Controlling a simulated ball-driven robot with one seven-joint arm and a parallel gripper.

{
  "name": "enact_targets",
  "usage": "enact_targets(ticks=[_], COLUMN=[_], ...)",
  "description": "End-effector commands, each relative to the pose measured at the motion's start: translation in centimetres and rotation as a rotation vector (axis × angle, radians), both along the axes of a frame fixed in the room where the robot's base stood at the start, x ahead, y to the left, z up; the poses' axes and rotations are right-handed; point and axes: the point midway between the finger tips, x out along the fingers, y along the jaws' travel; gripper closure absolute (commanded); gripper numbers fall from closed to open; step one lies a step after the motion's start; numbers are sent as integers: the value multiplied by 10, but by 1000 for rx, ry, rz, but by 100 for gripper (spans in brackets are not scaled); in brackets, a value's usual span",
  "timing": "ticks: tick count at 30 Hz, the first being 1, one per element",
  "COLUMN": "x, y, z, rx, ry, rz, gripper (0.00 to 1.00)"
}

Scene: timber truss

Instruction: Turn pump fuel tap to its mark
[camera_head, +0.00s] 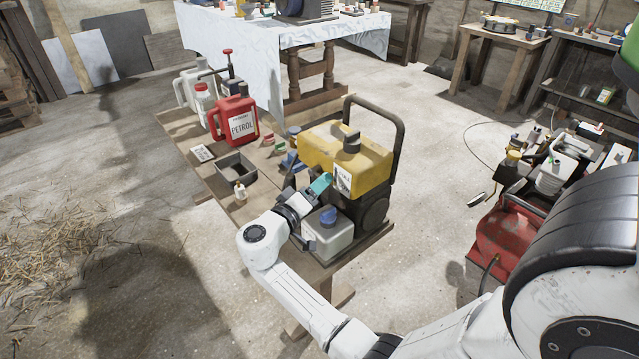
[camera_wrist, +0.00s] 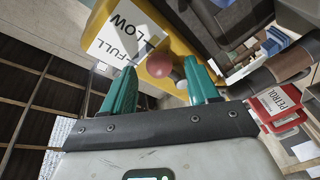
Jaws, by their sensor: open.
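The pump (camera_head: 362,160) has a yellow tank, a black frame and a white label, and stands on the low bench. In the wrist view, the tank's label (camera_wrist: 125,32) reads "FULL" and what looks like "LOW". A round red knob (camera_wrist: 159,66), apparently the fuel tap's handle, shows on the yellow tank between my fingers. A small grey piece is beside it. My gripper (camera_head: 323,182) is open at the tank's front, with teal fingers on either side of the knob in the wrist view (camera_wrist: 160,70). I cannot tell whether they touch it. The gripper hides the tap in the head view.
A grey container with a blue cap (camera_head: 330,218) stands close below my gripper. A red petrol can (camera_head: 234,120), a dark tray (camera_head: 236,168) and a small bottle (camera_head: 240,190) are farther along the bench. A red machine (camera_head: 503,235) stands at right. Open floor lies left.

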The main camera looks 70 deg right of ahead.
Motion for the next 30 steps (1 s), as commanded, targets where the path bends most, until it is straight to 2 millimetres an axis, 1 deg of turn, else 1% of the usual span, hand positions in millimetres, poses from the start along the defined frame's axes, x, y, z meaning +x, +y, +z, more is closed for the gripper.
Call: enact_targets(ticks=[1,5,14,17,30], x=[-2,-4,-4,-4,-4], y=[-6,-13,-15,-15,-15], z=[0,0,0,0,0], rx=[0,1,0,1,1], ry=[0,0,0,0,0], rz=[-1,-1,1,1,1], gripper=[40,40,40,48,90])
